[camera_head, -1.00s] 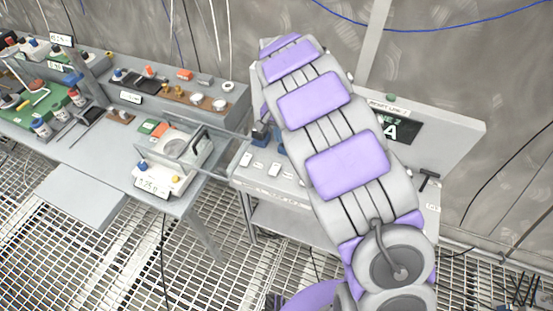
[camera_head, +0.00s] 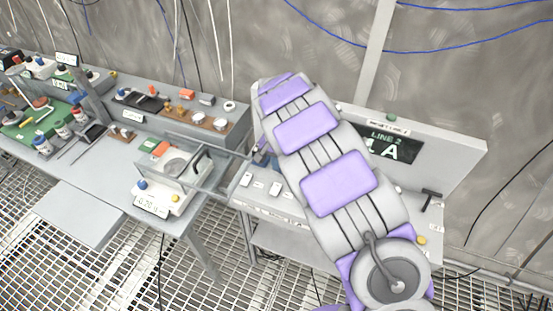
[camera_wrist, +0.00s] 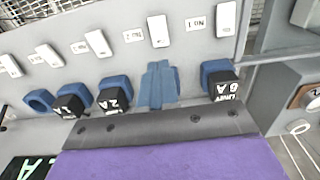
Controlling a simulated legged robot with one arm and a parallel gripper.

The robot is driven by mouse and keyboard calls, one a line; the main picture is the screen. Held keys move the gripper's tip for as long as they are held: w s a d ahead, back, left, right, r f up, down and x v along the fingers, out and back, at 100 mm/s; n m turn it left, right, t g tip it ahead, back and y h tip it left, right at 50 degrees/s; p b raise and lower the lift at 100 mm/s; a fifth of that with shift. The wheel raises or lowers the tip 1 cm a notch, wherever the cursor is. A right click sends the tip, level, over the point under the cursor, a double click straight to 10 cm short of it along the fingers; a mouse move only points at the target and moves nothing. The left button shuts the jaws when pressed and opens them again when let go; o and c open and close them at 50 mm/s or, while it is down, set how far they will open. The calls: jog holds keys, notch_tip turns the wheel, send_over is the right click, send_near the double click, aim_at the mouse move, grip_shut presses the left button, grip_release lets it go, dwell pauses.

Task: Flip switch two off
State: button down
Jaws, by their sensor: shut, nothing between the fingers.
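A row of white rocker switches runs along the grey panel in the wrist view, upside down in the picture. One switch (camera_wrist: 158,30) is straight ahead of the fingers; others stand to its left (camera_wrist: 98,43) and right (camera_wrist: 227,18). In the head view, two white switches (camera_head: 246,180) (camera_head: 275,188) show left of my arm, which hides the rest.
Black blocks marked "1 A" (camera_wrist: 70,103) and "2 A" (camera_wrist: 115,98) sit left of my fingers, another (camera_wrist: 221,86) right. A glass-sided balance (camera_head: 170,180) is on the left bench.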

aim_at(277, 186)
notch_tip(277, 186, down, 10)
jog(key=shift+r+b, duration=0.2)
jog(key=shift+b, duration=0.7)
